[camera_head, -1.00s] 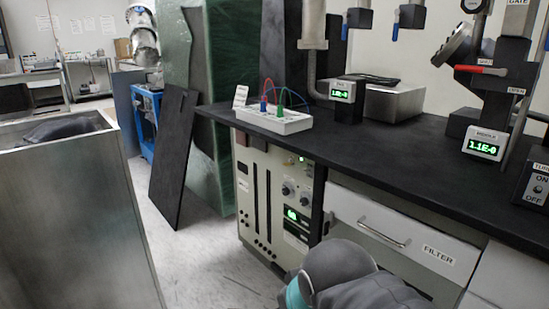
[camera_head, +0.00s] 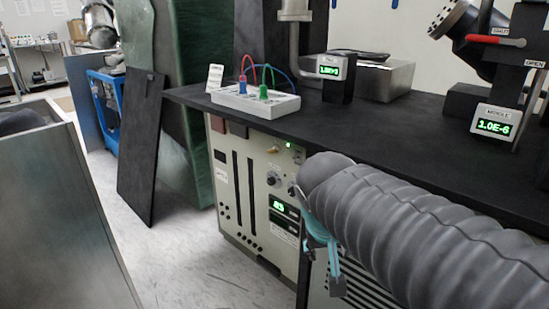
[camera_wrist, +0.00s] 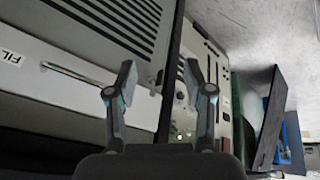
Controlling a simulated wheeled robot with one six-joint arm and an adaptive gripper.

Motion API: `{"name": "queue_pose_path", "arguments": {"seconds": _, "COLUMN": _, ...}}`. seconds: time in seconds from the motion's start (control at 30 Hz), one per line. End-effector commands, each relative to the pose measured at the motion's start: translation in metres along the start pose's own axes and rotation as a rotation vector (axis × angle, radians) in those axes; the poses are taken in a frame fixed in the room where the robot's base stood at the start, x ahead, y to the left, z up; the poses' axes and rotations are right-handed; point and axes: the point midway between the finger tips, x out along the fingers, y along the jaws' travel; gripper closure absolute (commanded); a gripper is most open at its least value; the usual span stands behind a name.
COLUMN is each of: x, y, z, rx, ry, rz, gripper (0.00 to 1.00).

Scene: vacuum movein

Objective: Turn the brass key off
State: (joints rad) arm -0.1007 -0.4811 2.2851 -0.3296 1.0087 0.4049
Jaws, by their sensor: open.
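The brass key (camera_head: 272,150) is a small brass-coloured piece near the top of the beige control panel (camera_head: 240,200) under the black bench. It is too small for me to tell which way it is turned. My gripper (camera_head: 334,284) hangs in front of the panel's lower right side, partly hidden by my grey-sleeved arm. In the wrist view my gripper (camera_wrist: 159,78) has its two fingers spread, with nothing between them. The panel also shows in the wrist view (camera_wrist: 212,75), beyond the right finger. I cannot make out the key there.
The black bench top (camera_head: 420,160) overhangs the panel. A white box with coloured cables (camera_head: 255,101) sits at its edge. A dark board (camera_head: 140,145) leans at the left, near a metal bin (camera_head: 60,215). The floor before the panel is clear.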

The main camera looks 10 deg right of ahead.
Motion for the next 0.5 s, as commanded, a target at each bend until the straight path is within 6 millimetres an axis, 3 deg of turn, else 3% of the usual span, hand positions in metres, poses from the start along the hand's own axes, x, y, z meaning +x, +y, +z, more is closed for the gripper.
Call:
{"name": "queue_pose_path", "arguments": {"seconds": 0.03, "x": 0.012, "y": -0.002, "z": -0.015, "rx": 0.015, "ry": -0.007, "rz": 0.050, "gripper": 0.48}}
{"name": "queue_pose_path", "arguments": {"seconds": 0.27, "x": 0.040, "y": -0.008, "z": -0.096, "rx": 0.142, "ry": 0.063, "rz": 0.298, "gripper": 0.48}}
{"name": "queue_pose_path", "arguments": {"seconds": 0.5, "x": 0.071, "y": -0.044, "z": -0.183, "rx": 0.281, "ry": 0.275, "rz": 0.507, "gripper": 0.48}}
